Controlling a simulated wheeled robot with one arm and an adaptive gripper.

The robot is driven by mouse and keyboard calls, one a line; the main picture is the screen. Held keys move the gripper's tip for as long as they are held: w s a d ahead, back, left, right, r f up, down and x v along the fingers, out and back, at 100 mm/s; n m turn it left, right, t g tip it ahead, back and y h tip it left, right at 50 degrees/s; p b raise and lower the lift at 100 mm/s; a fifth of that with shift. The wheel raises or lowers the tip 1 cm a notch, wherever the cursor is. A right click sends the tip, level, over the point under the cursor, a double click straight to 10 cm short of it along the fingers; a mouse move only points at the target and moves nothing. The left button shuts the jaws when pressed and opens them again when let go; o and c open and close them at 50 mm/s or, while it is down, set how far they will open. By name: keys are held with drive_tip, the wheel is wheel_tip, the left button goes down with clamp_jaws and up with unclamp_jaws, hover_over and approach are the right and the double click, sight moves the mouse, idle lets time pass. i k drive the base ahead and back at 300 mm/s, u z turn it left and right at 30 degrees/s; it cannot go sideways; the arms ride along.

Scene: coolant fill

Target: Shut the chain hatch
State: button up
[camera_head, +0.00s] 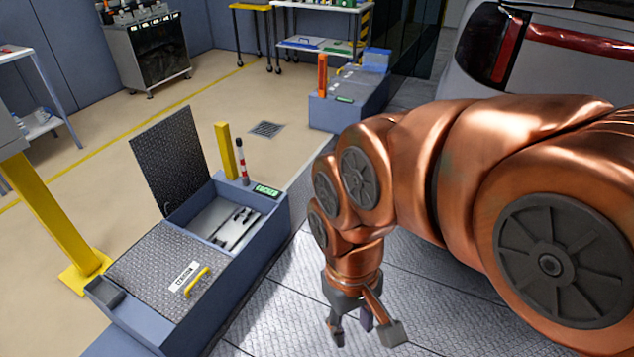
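A blue floor box (240,268) stands left of my arm with two tread-plate lids. The rear lid (168,160) stands open and upright, showing grey metal parts (225,222) inside the compartment. The front lid (150,262) lies flat and shut, with a yellow handle (197,281) and a white label (184,276) too small to read surely. I cannot tell from the label which lid is the chain hatch. My gripper (366,334) points down to the right of the box, apart from it. Its fingers are spread and hold nothing visible.
A yellow post (226,150), a red-and-white post (241,160) and a green display (267,190) stand by the open compartment. A thick yellow post (55,215) rises at left. A car (590,65) is at upper right. Metal floor (290,310) lies clear between box and gripper.

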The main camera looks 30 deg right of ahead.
sight(169, 153)
drive_tip(key=z, duration=0.25)
drive_tip(key=k, duration=1.65)
drive_tip(key=u, duration=1.8)
drive_tip(key=i, duration=5.95)
